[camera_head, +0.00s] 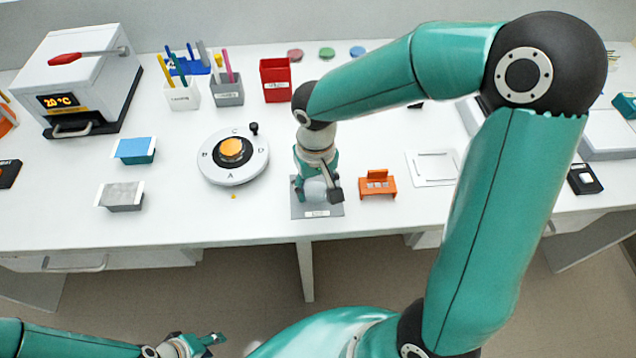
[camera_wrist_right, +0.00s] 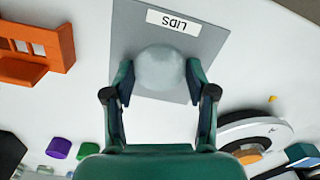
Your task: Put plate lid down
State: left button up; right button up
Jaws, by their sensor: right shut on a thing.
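My right gripper (camera_head: 318,190) is over the grey mat (camera_head: 318,213) near the front edge of the bench. In the right wrist view the mat (camera_wrist_right: 215,35) carries a label reading "LIDS". The right gripper (camera_wrist_right: 160,76) is shut on a pale, translucent round lid (camera_wrist_right: 160,62), with one finger on each side. The lid also shows between the fingers in the head view (camera_head: 314,188). It is over the mat; whether it touches the mat I cannot tell. My left gripper (camera_head: 205,344) is low at the left, away from the bench, and looks empty; its finger gap is unclear.
An orange rack (camera_head: 377,185) stands right of the mat. A round white dial (camera_head: 233,172) with an orange centre is to the left. Pen cups and a red bin (camera_head: 275,80) stand behind.

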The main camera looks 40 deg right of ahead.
aim_at(316, 191)
jog(key=shift+f, duration=0.2)
jog(key=o, duration=0.7)
jog(key=shift+o, duration=0.2)
jog(key=shift+r, duration=0.1)
notch_tip(316, 191, up, 12)
dwell(0.6)
